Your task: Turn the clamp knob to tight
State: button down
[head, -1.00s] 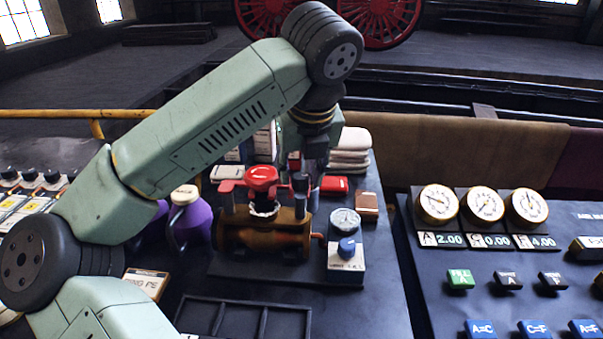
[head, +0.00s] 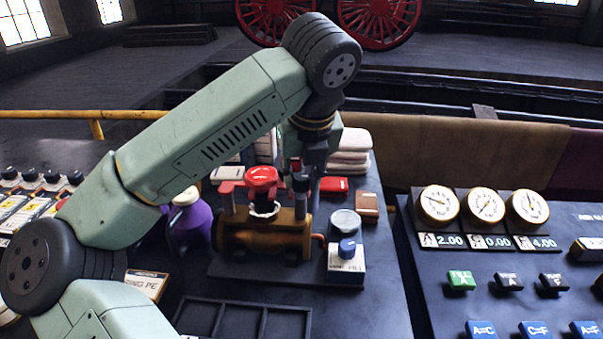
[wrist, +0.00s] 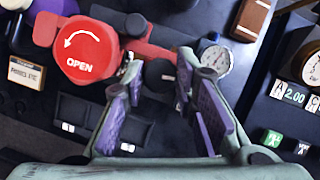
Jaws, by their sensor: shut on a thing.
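A dark round knob (wrist: 158,75), which I take to be the clamp knob, stands by a red bracket between my gripper's purple pads in the wrist view. My gripper (wrist: 159,64) is shut on this knob from above. In the head view the dark knob (head: 301,182) stands just right of a red handwheel (head: 261,175), above a brown-gold cylinder (head: 262,238). The handwheel, marked OPEN with a curved arrow, also shows in the wrist view (wrist: 84,48). I cannot read any tight mark.
A small gauge (head: 344,222) and a box with a blue knob (head: 347,249) stand right of the cylinder. A purple jug (head: 190,222) is at left. A dark divided tray (head: 243,316) lies in front. A panel with several gauges (head: 485,204) stands at right.

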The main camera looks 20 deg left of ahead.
jog(key=shift+f+m+b, duration=0.1)
jog(key=shift+m+b, duration=0.3)
jog(key=shift+b, duration=0.05)
jog(key=m+h+b, duration=0.1)
jog(key=m+b, duration=0.1)
jog(key=shift+a+f+m+t, duration=0.1)
jog(key=shift+m+t, duration=0.2)
jog(key=shift+m, duration=0.1)
jog(key=m+h+b, duration=0.1)
jog(key=m, duration=0.1)
jog(key=m+h, duration=0.1)
jog(key=m, duration=0.2)
jog(key=shift+a+r+b, duration=0.1)
jog(key=shift+r+b, duration=0.1)
jog(key=shift+b, duration=0.2)
jog(key=m+h, duration=0.1)
jog(key=m, duration=0.2)
jog(key=m+h+p, duration=0.1)
jog(key=m, duration=0.1)
jog(key=shift+a+r+m+g, duration=0.1)
jog(key=shift+m+g, duration=0.3)
jog(key=m+h, duration=0.1)
jog(key=m, duration=0.1)
jog(key=m+g+p, duration=0.1)
jog(key=m, duration=0.2)
jog(key=shift+w+g+h, duration=0.1)
jog(key=shift+g+h, duration=0.2)
jog(key=shift+h, duration=0.1)
jog(key=shift+m+p, duration=0.3)
jog(key=shift+m, duration=0.1)
